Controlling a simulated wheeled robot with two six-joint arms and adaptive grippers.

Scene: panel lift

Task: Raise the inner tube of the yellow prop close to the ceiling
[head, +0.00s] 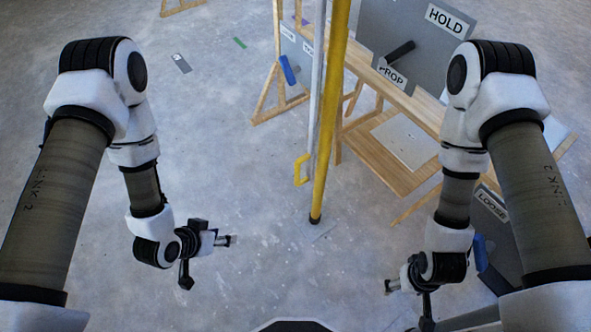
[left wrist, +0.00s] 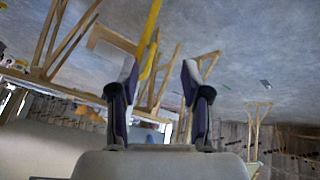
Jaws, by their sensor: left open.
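The yellow prop (head: 328,110) stands as a long yellow tube with a dark foot on the floor, in the middle of the head view. A thin pale grey tube (head: 317,85) runs close along its left side; I cannot tell how the two join. A yellow loop handle (head: 301,170) sits low beside them. My left gripper (head: 231,240) is open and empty, left of the prop's foot and apart from it. The left wrist view shows its spread fingers (left wrist: 160,75), with the yellow prop (left wrist: 152,38) beyond the gap. My right gripper (head: 388,287) is at the lower right, apart from the prop; its fingers are unclear.
A wooden bench (head: 395,170) with a grey HOLD board (head: 400,35) and a PROP label (head: 393,77) stands right of the prop. A grey LOOSE panel (head: 495,235) is near my right arm. The floor left of the prop is mostly clear.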

